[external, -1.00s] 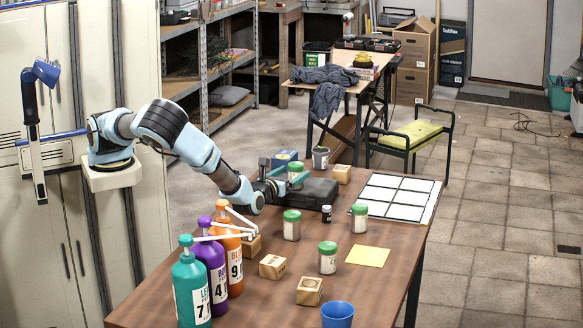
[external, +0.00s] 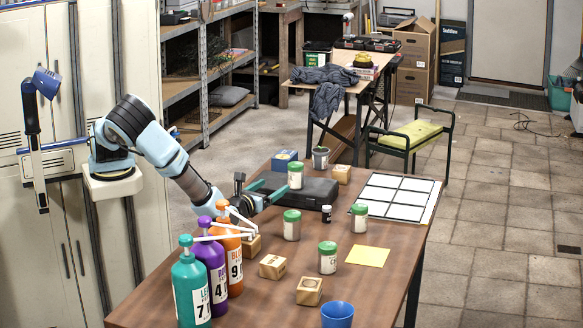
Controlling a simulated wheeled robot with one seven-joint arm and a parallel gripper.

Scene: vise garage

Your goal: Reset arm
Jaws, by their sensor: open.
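My gripper (external: 270,190) is open and empty, with its green fingers spread over the left part of the black case (external: 318,192). A green-lidded jar (external: 295,178) stands upright on the case, just right of the fingertips and seemingly apart from them. My arm reaches down from the left to the table.
Pump bottles in teal (external: 191,285), purple (external: 211,262) and orange (external: 229,264) stand close below my forearm. More jars (external: 327,260), wooden blocks (external: 310,291), a blue cup (external: 337,315) and a white grid board (external: 396,198) are on the brown table (external: 375,285).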

